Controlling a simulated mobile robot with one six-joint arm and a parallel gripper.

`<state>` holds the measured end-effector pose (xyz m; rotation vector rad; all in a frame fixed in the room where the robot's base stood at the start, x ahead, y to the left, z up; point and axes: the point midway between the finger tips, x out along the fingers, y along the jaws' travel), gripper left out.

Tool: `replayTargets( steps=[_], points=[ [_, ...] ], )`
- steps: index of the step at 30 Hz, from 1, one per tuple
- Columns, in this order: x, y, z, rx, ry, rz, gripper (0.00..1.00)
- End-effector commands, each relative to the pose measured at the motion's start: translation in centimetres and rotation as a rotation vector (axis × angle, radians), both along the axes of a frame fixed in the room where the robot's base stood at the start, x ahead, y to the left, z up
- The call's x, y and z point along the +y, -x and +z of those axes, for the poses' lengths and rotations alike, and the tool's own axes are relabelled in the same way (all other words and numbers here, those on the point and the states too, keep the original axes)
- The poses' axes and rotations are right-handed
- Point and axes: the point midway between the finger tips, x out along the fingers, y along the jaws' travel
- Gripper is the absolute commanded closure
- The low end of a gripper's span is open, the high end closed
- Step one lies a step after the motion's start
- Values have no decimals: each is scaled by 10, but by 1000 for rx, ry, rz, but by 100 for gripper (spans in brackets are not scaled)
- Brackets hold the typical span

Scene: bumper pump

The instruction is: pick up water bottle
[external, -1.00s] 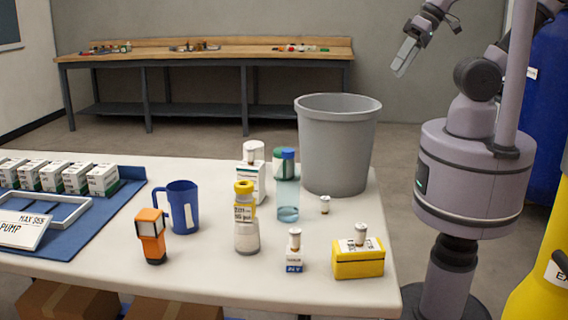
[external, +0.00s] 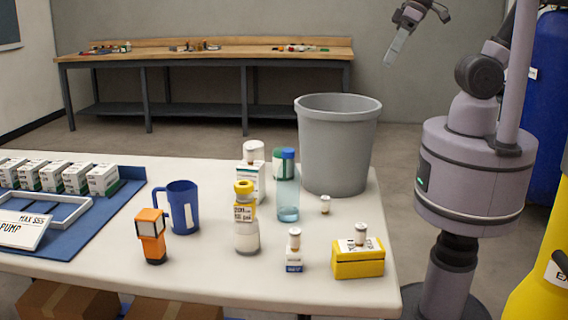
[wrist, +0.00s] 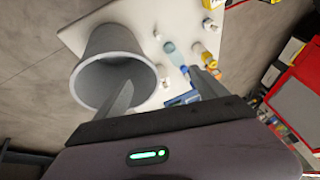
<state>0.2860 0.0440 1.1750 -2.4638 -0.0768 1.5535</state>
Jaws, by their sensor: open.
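The water bottle (external: 287,190) is clear blue with a blue cap and stands upright on the white table, left of the grey bin. In the wrist view the bottle (wrist: 175,53) shows small, beyond and between my two fingers. My gripper (external: 395,50) is high up, right of and above the bin in the external view, well apart from the bottle. In the wrist view my gripper (wrist: 160,98) has its fingers spread wide with nothing between them.
A grey bin (external: 335,145) stands right beside the bottle. A white box with a white-capped jar (external: 252,175), a yellow-capped bottle (external: 246,225), a blue mug (external: 183,208), an orange device (external: 151,235) and a yellow box (external: 358,262) stand around on the table (external: 200,275).

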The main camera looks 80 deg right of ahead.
Motion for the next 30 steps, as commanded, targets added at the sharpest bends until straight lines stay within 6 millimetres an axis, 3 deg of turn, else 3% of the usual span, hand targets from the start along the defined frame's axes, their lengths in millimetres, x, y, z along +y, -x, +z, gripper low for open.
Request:
replayTargets(
  steps=[2, 5, 6, 9, 12, 15, 18, 27, 30],
  points=[
    [10, -46, 23, 40, 116, 248, 18],
    [31, -116, 26, 81, 277, 655, 18],
    [42, -144, 19, 97, 334, 826, 18],
    [71, -203, -14, 128, 445, 1233, 18],
    [95, -240, -55, 143, 509, 1555, 18],
    [110, -257, -86, 149, 538, 1752, 18],
    [116, -263, -105, 150, 548, 1834, 18],
    [115, -262, -195, 151, 547, 1842, 18],
    [115, -263, -214, 149, 548, 1840, 18]
  ],
)
